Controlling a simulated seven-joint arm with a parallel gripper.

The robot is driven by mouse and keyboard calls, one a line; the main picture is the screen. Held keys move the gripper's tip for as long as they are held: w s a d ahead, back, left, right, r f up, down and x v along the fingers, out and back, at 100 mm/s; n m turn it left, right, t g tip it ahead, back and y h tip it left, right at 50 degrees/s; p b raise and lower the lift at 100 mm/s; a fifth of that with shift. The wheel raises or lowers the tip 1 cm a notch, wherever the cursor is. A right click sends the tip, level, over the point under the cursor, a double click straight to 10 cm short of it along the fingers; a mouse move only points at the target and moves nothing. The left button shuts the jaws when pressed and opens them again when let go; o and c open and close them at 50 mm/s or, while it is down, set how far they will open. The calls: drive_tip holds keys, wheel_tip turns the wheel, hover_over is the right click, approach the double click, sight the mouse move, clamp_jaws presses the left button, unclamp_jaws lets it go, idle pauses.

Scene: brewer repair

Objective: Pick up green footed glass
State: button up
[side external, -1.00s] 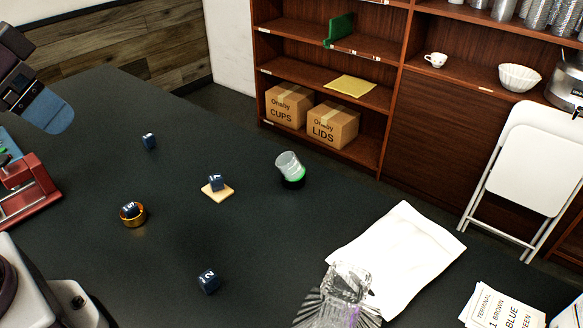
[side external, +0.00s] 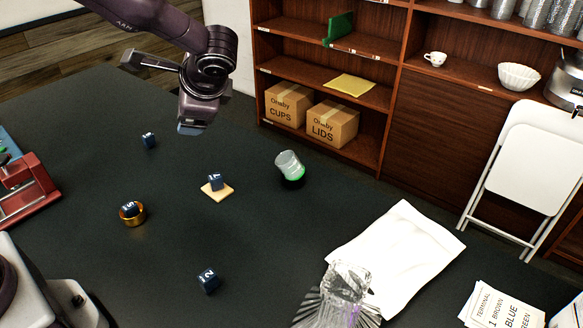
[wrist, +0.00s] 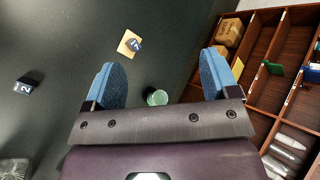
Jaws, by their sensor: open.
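The green footed glass (side external: 289,167) is a clear cup with a green glow at its dark base. It stands tilted in the side view on the black table, right of the cube on a wooden square. In the wrist view the glass (wrist: 157,97) shows between my two blue fingertips, nearer the right one. My gripper (side external: 192,128) is up and to the left of the glass in the side view, clear of it. In the wrist view my gripper (wrist: 160,80) has its fingers wide apart with nothing between them in its grasp.
Numbered dark cubes lie about: one on a wooden square (side external: 217,190), one in a gold ring (side external: 132,214), others bare on the table (side external: 208,281). A white cloth (side external: 400,255) and a clear ribbed glass item (side external: 345,290) are at front right. Wooden shelves (side external: 330,70) stand behind.

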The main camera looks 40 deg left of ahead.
drive_tip(key=w+d+f+m+t+y, duration=0.1)
drive_tip(key=w+d+f+m+t, duration=0.2)
drive_tip(key=f, duration=0.3)
drive_tip(key=w+d+f+m+t+y, duration=0.1)
drive_tip(key=w+d+f+m+t, duration=0.2)
drive_tip(key=f, duration=0.4)
drive_tip(key=w+d+f+m+t+y, duration=0.2)
drive_tip(key=w+d+f+m+t, duration=0.1)
drive_tip(key=d+f+m+t, duration=0.2)
drive_tip(key=shift+w+d+f+m, duration=0.2)
drive_tip(key=shift+d+f+m, duration=0.85)
drive_tip(key=shift+f+m, duration=0.1)
drive_tip(key=shift+w+f, duration=0.15)
approach(285, 153)
drive_tip(key=x, duration=0.3)
drive_tip(key=shift+a+f, duration=0.1)
drive_tip(key=shift+a, duration=0.1)
drive_tip(key=shift+x, duration=2.8)
drive_tip(key=shift+w+d+f, duration=0.1)
drive_tip(key=shift+d+f, duration=0.05)
drive_tip(key=c, duration=1)
drive_tip(key=shift+c, duration=0.5)
